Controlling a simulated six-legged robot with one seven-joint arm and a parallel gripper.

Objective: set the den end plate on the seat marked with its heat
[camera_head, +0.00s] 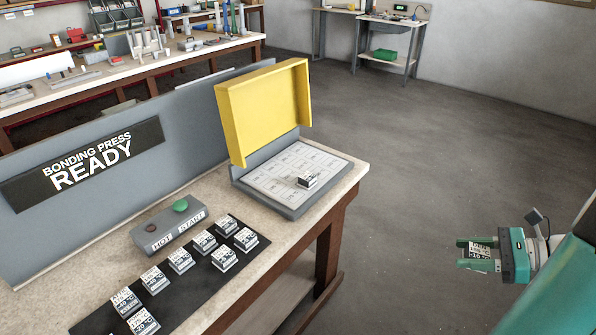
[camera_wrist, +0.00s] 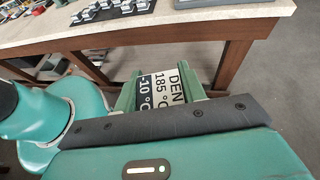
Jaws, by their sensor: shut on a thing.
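My gripper (camera_head: 468,254) is at the right of the head view, out over the floor and clear of the bench. It is shut on the den end plate (camera_head: 481,248). In the wrist view the plate (camera_wrist: 163,88) lies between the two green fingers, its label reading DEN, 185 °C, -10 °C. The bonding press bed (camera_head: 264,180) is a pale plate with a grid of marked seats, too small to read here. One small labelled block (camera_head: 308,181) sits near its right side. The yellow press lid (camera_head: 264,110) is raised.
A black mat (camera_head: 170,305) on the bench (camera_head: 345,172) holds several labelled blocks. A grey box (camera_head: 168,229) with HOT and START buttons stands behind it. A grey panel (camera_head: 190,125) reads BONDING PRESS READY. The floor (camera_head: 440,150) right of the bench is clear.

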